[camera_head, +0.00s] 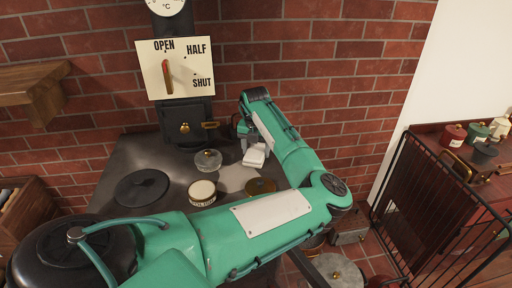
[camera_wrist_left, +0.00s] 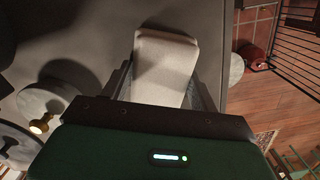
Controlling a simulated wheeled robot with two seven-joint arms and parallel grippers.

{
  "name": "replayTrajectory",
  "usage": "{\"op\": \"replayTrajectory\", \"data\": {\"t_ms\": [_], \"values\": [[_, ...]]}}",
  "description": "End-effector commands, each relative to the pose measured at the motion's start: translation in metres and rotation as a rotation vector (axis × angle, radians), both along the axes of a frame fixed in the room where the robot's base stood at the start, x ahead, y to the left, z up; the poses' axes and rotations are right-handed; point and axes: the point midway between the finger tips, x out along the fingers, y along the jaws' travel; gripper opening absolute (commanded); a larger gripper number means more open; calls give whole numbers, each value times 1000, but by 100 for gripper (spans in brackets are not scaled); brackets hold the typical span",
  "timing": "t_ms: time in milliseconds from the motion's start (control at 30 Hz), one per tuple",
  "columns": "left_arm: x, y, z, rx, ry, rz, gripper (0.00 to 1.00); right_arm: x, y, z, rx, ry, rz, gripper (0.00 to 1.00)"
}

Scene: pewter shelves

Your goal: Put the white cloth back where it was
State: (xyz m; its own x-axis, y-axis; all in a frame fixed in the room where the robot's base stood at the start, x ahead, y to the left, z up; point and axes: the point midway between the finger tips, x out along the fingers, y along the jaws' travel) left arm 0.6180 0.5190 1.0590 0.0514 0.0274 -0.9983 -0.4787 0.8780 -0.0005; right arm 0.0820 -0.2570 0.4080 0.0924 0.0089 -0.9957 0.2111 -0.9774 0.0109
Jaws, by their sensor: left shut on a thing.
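The white cloth (camera_head: 254,157) is a folded, block-like bundle near the back right of the dark stove top (camera_head: 120,150). My left gripper (camera_head: 249,142) is shut on it, reaching in from the right side of the stove. In the left wrist view the cloth (camera_wrist_left: 166,62) sits between the two fingers (camera_wrist_left: 165,92), sticking out beyond them over the grey surface. I cannot tell whether the cloth touches the surface. A pale flat patch (camera_head: 237,178) lies just in front of it. My right gripper is not in view.
A grey knobbed lid (camera_head: 208,160), a labelled tin (camera_head: 202,193), a brass-coloured round piece (camera_head: 261,187) and a black disc (camera_head: 141,187) crowd the stove top. A lever plate (camera_head: 184,70) marked OPEN, HALF, SHUT is behind. A black barred guard (camera_head: 430,205) stands right.

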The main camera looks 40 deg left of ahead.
Motion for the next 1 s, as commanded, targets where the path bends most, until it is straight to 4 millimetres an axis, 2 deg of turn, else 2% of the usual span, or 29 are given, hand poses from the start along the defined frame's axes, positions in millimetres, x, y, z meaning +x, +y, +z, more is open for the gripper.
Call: {"op": "replayTrajectory", "data": {"t_ms": [233, 267, 333, 367, 733, 867, 1000], "values": [[0, 0, -1, 0, 0, 0, 25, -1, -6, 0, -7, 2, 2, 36], [0, 0, -1, 1, -1, -1, 67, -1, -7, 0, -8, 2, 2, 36], [0, 0, -1, 1, -1, -1, 81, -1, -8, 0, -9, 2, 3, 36], [0, 0, -1, 1, -1, -1, 83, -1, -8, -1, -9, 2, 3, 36], [0, 0, 6, 2, -2, -1, 83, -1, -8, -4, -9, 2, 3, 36], [0, 0, 24, 3, -4, 0, 83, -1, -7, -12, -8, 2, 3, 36], [-2, -1, 55, 3, -5, -1, 83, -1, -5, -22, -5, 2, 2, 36]]}}
